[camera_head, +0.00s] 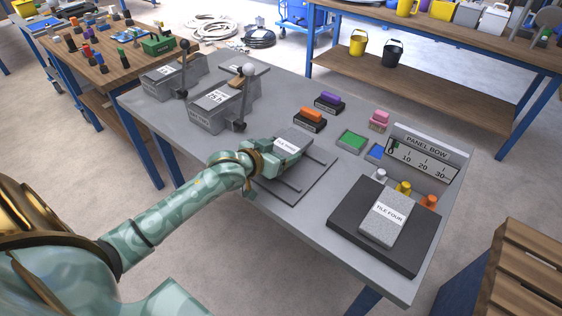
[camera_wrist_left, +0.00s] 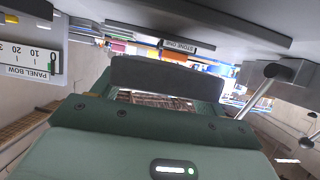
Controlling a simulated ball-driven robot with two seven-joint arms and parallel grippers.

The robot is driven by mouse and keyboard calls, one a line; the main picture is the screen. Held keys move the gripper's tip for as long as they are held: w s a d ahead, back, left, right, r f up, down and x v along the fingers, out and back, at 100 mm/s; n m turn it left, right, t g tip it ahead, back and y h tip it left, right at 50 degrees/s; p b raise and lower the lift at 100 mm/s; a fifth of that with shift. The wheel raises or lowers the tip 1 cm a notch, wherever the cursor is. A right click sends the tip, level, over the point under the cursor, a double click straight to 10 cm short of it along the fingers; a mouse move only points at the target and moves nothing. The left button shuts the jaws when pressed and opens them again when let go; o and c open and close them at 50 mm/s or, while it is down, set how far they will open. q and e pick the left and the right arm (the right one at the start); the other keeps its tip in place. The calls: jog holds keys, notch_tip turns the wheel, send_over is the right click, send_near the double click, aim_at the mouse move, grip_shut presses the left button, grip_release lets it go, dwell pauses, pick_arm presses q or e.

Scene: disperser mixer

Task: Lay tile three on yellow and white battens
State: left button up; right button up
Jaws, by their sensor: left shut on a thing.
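My left gripper (camera_head: 268,158) is shut on a grey speckled tile (camera_head: 293,138) with a white label too small to read surely. The tile is over the dark mat (camera_head: 312,188), which bears dark bars (camera_head: 284,182); I cannot tell whether it touches them. In the left wrist view my left gripper (camera_wrist_left: 150,105) fills the middle. A white piece (camera_head: 380,175) and a yellow piece (camera_head: 404,188) stand behind the dark block with tile four (camera_head: 388,218); I cannot tell whether they are battens. My right gripper is not in view.
The dark block (camera_head: 350,225) fills the table's near right. Orange (camera_head: 310,115), purple (camera_head: 328,102) and pink (camera_head: 379,118) blocks, a green pad (camera_head: 351,140) and the panel bow gauge (camera_head: 425,157) stand behind. Grey lever fixtures (camera_head: 217,108) stand at left.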

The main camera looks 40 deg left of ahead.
pick_arm(q)
notch_tip(320, 180, down, 3)
jog(key=shift+w+f+b, duration=0.1)
jog(key=shift+f+b, duration=0.1)
jog(key=shift+b, duration=0.75)
jog(key=shift+r, duration=0.1)
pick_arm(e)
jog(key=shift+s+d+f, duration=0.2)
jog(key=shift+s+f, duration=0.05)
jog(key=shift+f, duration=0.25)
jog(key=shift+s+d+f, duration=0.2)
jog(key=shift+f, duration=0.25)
pick_arm(q)
jog(key=o, duration=1.3)
jog(key=shift+o, duration=0.2)
